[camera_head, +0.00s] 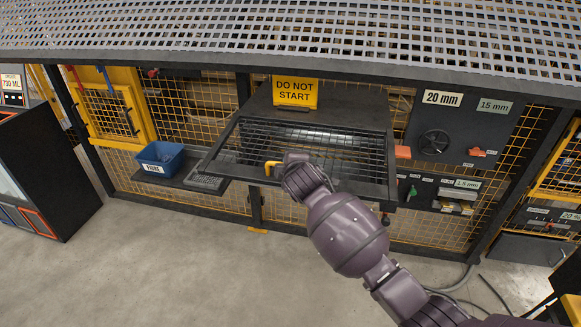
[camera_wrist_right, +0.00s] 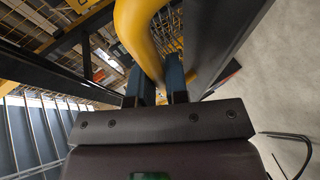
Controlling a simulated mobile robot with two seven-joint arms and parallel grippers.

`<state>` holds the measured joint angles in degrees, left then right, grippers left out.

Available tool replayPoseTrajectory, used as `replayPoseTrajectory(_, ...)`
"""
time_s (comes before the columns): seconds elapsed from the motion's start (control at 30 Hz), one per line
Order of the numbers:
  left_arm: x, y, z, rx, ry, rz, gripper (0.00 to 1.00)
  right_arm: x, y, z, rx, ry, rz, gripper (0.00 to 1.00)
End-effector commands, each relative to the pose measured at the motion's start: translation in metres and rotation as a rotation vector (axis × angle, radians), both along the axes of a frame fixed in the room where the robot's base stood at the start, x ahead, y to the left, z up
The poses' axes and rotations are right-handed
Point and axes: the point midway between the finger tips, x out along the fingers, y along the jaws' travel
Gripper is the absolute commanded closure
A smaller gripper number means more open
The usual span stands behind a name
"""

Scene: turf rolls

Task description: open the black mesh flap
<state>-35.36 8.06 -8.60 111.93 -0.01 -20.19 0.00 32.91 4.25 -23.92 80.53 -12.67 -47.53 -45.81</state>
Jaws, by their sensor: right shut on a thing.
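The black mesh flap (camera_head: 345,185) is a dark frame with wire mesh, at the middle of the wire-fenced machine front in the head view. Its lower edge stands out from the housing, and dark space shows behind the bars. A yellow handle (camera_head: 269,168) sits on its front edge; it is large and curved in the wrist view (camera_wrist_right: 140,30). My right gripper (camera_head: 284,168) is at this handle, partly hidden by its own wrist. In the wrist view its fingers (camera_wrist_right: 160,90) are shut on the handle. My left gripper is not in view.
A yellow "DO NOT START" sign (camera_head: 295,92) stands above the flap. A control panel (camera_head: 452,125) is to the right. A perforated deck (camera_head: 300,35) overhangs. The floor (camera_head: 170,255) in front is clear.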

Motion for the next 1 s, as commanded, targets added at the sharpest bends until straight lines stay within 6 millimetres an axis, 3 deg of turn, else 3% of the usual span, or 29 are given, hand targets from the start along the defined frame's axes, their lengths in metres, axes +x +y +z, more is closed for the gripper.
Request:
replayPoseTrajectory(0.13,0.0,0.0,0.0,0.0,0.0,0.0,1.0,0.001,-0.002,-0.001,-0.001,0.0,-0.003,1.0)
replayPoseTrajectory(0.17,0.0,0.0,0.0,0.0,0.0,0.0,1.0,0.001,-0.002,-0.001,-0.002,0.0,-0.004,0.84)
replayPoseTrajectory(0.3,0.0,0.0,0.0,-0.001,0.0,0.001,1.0,0.0,-0.001,-0.001,-0.001,0.001,-0.003,0.62)
replayPoseTrajectory(0.67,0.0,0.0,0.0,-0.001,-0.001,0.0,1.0,-0.003,-0.001,0.0,-0.001,0.001,-0.001,0.61)
replayPoseTrajectory(1.0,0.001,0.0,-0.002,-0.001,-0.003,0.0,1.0,-0.037,-0.007,0.016,0.001,-0.001,-0.001,0.61)
